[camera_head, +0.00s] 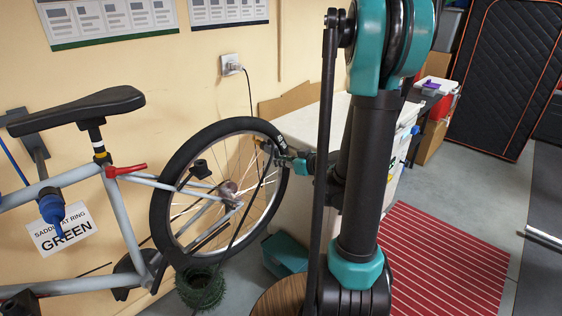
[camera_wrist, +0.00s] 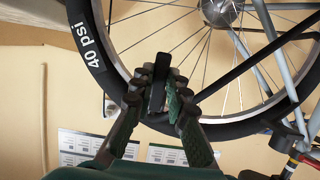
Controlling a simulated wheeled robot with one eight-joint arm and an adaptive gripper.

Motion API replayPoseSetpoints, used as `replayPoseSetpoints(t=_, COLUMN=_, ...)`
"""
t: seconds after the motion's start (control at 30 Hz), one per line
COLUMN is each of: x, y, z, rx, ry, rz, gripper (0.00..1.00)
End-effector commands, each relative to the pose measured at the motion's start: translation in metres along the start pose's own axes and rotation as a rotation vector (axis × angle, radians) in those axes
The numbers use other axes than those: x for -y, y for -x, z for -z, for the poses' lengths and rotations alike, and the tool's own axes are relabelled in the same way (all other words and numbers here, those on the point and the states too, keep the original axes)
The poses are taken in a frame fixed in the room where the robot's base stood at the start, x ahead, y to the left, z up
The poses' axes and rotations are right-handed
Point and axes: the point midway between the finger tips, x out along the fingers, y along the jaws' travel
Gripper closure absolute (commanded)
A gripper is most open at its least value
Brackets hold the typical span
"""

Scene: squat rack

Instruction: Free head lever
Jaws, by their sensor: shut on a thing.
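The bicycle wheel (camera_head: 165,215) stands at the middle left in the head view, its tyre upright. In the wrist view its tyre (camera_wrist: 105,80) bears the marking "40 psi". My gripper (camera_head: 272,153) is at the wheel's right side, by the rim. In the wrist view my gripper (camera_wrist: 163,85) has its fingers closed around a slim black part (camera_wrist: 160,68) beside the rim, which looks like the head lever. The fingers cover its lower portion, and its exact position cannot be told. In the head view this part is too small to make out.
The bicycle's saddle (camera_head: 75,110) and a red clamp lever (camera_head: 128,170) are at left. A dark green coil (camera_head: 201,287) lies below the wheel, with a thin dark line rising from it. A white cabinet (camera_head: 300,125) stands behind my arm. A striped red mat (camera_head: 445,255) covers floor at right.

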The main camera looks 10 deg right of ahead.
Motion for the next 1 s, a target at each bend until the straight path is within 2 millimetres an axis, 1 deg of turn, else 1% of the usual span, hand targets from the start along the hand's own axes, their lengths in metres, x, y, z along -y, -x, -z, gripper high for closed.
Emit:
replayPoseSetpoints(t=0.43, x=-0.0002, y=-0.0007, z=0.0005, rx=-0.008, ry=-0.001, rz=0.001, gripper=1.00)
replayPoseSetpoints(t=0.47, x=-0.0002, y=-0.0007, z=0.0005, rx=-0.008, ry=-0.001, rz=0.001, gripper=0.83)
replayPoseSetpoints(t=0.6, x=-0.0001, y=-0.0006, z=0.0003, rx=-0.008, ry=-0.001, rz=0.001, gripper=0.66)
replayPoseSetpoints(t=0.63, x=-0.0001, y=-0.0006, z=0.0003, rx=-0.008, ry=-0.001, rz=0.001, gripper=0.64)
replayPoseSetpoints(t=0.9, x=0.0000, y=0.0000, z=0.0001, rx=-0.007, ry=-0.001, rz=0.001, gripper=0.64)
replayPoseSetpoints(t=1.0, x=-0.0003, y=0.0040, z=0.0000, rx=-0.007, ry=-0.001, rz=0.000, gripper=0.64)
